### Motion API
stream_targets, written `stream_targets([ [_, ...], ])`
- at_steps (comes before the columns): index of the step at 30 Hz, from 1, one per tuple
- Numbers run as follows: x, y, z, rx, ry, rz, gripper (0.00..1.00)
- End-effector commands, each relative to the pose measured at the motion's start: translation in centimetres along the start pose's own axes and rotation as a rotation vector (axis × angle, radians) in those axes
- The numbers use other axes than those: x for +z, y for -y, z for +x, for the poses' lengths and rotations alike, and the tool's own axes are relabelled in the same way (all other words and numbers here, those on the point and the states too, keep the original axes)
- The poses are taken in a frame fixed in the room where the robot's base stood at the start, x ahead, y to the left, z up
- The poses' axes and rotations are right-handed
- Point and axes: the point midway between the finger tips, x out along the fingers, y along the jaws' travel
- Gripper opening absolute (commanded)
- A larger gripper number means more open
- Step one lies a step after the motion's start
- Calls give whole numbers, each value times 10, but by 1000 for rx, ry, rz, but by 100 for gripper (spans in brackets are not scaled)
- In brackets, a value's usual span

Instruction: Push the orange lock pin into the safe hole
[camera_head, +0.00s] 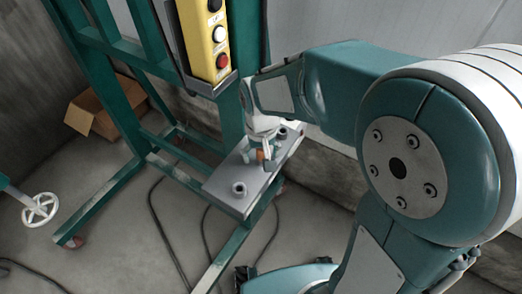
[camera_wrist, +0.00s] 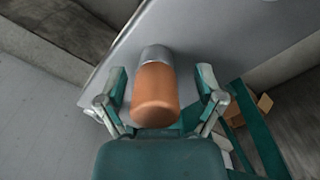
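The orange lock pin (camera_wrist: 155,95) stands out from a grey metal collar between my gripper's two fingers in the wrist view. My gripper (camera_wrist: 161,82) is open, with a visible gap between each finger and the pin. In the head view a little of the orange pin (camera_head: 260,155) shows beside my gripper (camera_head: 263,150), over a grey plate (camera_head: 220,188). I cannot tell which is the safe hole.
A green frame (camera_head: 95,100) carries a yellow button box (camera_head: 205,40) above the plate. An open cardboard box (camera_head: 104,107) sits on the floor at left, and a white handwheel (camera_head: 40,209) is at far left. Black cables (camera_head: 166,235) lie on the floor.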

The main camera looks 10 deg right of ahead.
Motion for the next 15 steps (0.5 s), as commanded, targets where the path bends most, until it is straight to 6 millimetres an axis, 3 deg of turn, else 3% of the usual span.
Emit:
stream_targets([
  [1,0,-1,0,0,0,1,60],
  [5,0,-1,0,0,0,1,2],
  [15,0,0,0,1,2,0,0],
])
